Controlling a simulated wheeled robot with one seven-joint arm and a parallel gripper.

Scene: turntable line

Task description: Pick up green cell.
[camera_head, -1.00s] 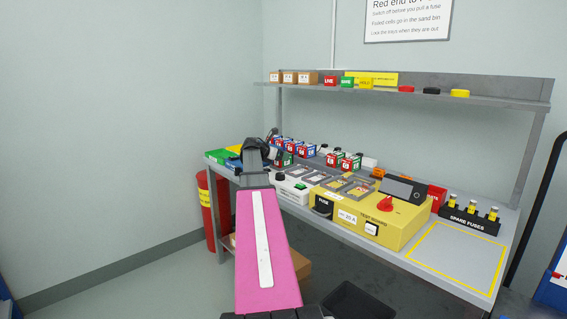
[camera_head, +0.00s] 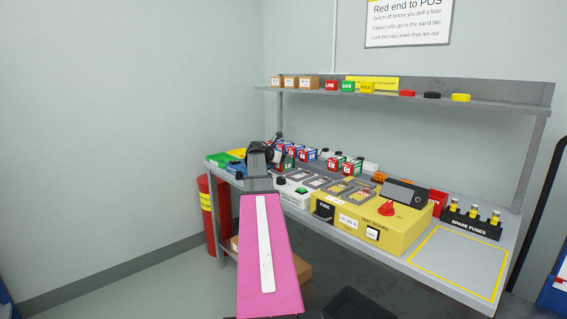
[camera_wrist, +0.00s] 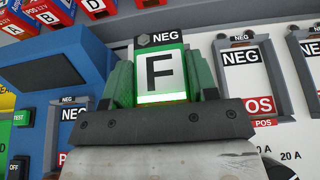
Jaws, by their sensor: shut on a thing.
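The green cell (camera_wrist: 160,72) is in the middle of the wrist view, with a white label bearing a black F and a dark NEG end at the top. My gripper (camera_wrist: 160,95) is shut on it, with a jaw against each side. The cell's lower end is hidden behind the gripper's dark plate, and I cannot tell whether it is clear of the surface below. In the head view my gripper (camera_head: 266,153) is at the left part of the bench, and my arm hides most of what it holds.
Bays marked NEG and POS (camera_wrist: 252,85) lie right of the cell. A blue housing (camera_wrist: 55,68) is close on the left. Several red cells (camera_wrist: 52,14) stand behind. In the head view a yellow test board (camera_head: 345,240) fills the bench front; a yellow-outlined area (camera_head: 455,262) is clear.

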